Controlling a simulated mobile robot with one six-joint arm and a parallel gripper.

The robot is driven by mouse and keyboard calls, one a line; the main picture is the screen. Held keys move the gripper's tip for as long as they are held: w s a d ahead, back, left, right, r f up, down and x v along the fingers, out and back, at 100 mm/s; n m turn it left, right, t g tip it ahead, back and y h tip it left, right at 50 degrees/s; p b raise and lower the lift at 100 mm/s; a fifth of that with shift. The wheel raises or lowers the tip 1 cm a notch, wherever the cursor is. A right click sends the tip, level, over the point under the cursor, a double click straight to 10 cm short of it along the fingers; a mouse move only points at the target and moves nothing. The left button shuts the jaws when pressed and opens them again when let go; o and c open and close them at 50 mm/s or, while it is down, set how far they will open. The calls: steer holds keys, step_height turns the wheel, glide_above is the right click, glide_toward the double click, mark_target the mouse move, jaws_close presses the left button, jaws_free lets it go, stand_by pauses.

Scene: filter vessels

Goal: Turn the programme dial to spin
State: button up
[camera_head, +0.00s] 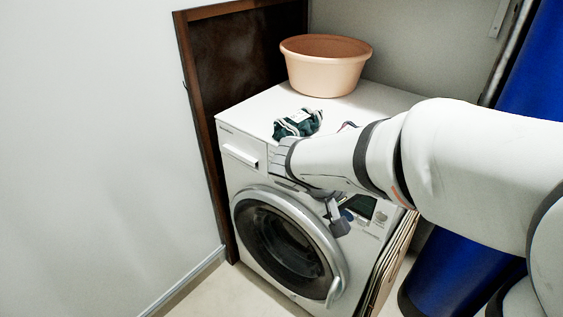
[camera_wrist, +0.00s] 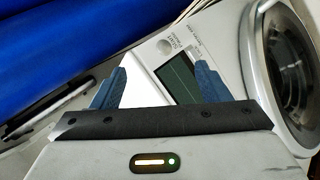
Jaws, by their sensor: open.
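The white washing machine (camera_head: 232,177) stands against the back wall, with its control panel along the upper front. A dark display (camera_head: 359,206) shows on the panel's right part, and it also shows in the wrist view (camera_wrist: 178,80) between my fingers. A small round control (camera_wrist: 163,46) sits beside the display. I cannot make out the programme dial for certain; my arm and gripper cover part of the panel. My gripper (camera_head: 340,220) is in front of the panel, just left of the display. In the wrist view my gripper (camera_wrist: 158,78) is open, with nothing seen between its blue fingers.
The round door (camera_head: 333,262) is below the panel. A peach basin (camera_head: 325,72) and a dark green cloth item (camera_head: 297,123) are on top. Flat boards (camera_head: 390,263) lean at the machine's right side. A large blue object (camera_head: 532,75) stands at the right.

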steer(key=w+a+f+n+t+b, duration=0.1)
steer(key=w+a+f+t+b, duration=0.25)
steer(key=a, duration=0.35)
steer(key=w+a+f+n+t+b, duration=0.1)
steer(key=w+a+f+t+b, duration=0.1)
steer(key=w+a+t+b, duration=0.3)
steer(key=w+a+f+n+t+b, duration=0.1)
steer(key=w+a+f+t+b, duration=0.15)
steer(key=a+t+b, duration=0.4)
steer(key=w+d+g, duration=0.2)
steer(key=w, duration=0.4)
steer(key=shift+f+g+h, duration=0.3)
steer(key=shift+f+g, duration=0.05)
steer(key=shift+g, duration=0.05)
steer(key=shift+d, duration=0.1)
steer(key=shift+c, duration=0.2)
steer(key=c, duration=0.9)
